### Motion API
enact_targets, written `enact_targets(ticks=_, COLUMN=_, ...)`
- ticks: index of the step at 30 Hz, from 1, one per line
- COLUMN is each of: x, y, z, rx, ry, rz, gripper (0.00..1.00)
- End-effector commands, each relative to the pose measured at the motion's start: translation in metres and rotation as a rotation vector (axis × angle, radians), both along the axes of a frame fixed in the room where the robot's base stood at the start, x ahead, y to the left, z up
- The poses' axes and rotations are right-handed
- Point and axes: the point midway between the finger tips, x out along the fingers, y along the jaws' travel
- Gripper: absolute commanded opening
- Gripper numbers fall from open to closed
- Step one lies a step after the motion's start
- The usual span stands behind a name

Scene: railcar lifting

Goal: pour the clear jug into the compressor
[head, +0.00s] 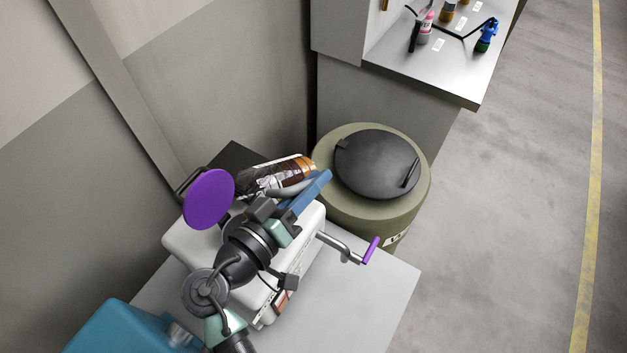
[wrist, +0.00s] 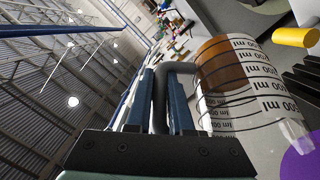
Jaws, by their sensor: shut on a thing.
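The clear jug (head: 292,172) has printed volume marks and amber liquid at its right end in the head view. It is tipped far over, nearly on its side, above the back of the white machine that I take as the compressor (head: 187,243). The compressor has a round purple lid or disc (head: 209,199) beside the jug's left end. My gripper (head: 316,184) is shut on the jug's handle; in the wrist view the blue fingers (wrist: 163,95) flank the grey handle, with the jug (wrist: 250,90) to the right. My arm hides much of the compressor; the filler opening and any stream are not clear.
The compressor stands on a grey top (head: 378,300), with a purple-handled crank (head: 371,250) sticking out right. An olive drum (head: 330,203) with a black lid stands behind it. A teal container (head: 118,330) is at front left. A bench (head: 425,75) holds bottles; open floor lies right.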

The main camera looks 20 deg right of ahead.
Motion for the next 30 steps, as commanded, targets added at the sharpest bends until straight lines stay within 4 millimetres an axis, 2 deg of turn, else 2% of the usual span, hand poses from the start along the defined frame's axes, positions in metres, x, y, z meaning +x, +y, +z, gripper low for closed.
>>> enact_targets(ticks=6, x=0.000, y=0.002, z=-0.001, rx=-0.015, ry=-0.005, rz=0.001, gripper=0.00)
enact_targets(ticks=11, x=0.000, y=0.001, z=0.006, rx=0.004, ry=-0.001, rz=0.000, gripper=0.00)
enact_targets(ticks=15, x=0.000, y=0.001, z=0.016, rx=0.083, ry=0.019, rz=0.000, gripper=0.00)
enact_targets(ticks=30, x=0.000, y=0.000, z=0.032, rx=0.381, ry=0.100, rz=-0.002, gripper=0.00)
